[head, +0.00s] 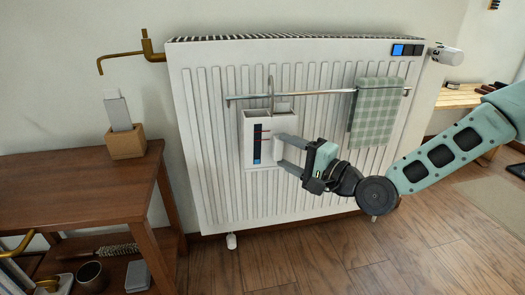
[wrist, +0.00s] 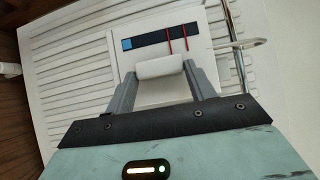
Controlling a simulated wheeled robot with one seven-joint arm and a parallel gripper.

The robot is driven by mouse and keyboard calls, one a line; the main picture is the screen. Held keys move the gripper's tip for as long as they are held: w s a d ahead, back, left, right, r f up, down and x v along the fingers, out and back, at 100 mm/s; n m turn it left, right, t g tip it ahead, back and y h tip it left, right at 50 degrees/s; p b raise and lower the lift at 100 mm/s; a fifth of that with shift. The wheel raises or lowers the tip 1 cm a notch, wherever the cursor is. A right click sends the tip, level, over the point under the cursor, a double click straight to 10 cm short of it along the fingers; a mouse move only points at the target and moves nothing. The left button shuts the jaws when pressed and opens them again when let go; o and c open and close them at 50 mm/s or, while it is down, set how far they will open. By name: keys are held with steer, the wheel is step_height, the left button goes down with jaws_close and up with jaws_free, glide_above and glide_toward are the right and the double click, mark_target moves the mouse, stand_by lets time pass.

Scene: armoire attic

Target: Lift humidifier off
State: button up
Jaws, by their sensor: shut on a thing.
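The humidifier (head: 257,152) is a white box with a dark and blue level strip and red marks on its front. It hangs by a hook (head: 270,88) over the metal rail (head: 310,94) on the front of the white radiator (head: 207,165). My gripper (head: 284,148) reaches in from the right and is shut on a part of the humidifier. In the wrist view, the two grey fingers hold a white rounded handle (wrist: 160,68) on the front of the humidifier (wrist: 200,60). The humidifier's back is hidden.
A green checked towel (head: 375,110) hangs on the rail to the right. A wooden side table (head: 75,185) at left carries a wooden block (head: 126,145) with a grey piece in it. A brass pipe (head: 150,50) and a white valve knob (head: 447,54) flank the radiator.

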steer(key=shift+r+p, duration=0.3)
steer(key=shift+r, duration=0.2)
steer(key=shift+s, duration=0.1)
steer(key=s+d+p, duration=0.1)
steer(key=s+d, duration=0.1)
steer(key=s, duration=0.6)
steer(key=shift+s+d, duration=0.2)
steer(key=shift+d, duration=0.1)
stand_by(0.3)
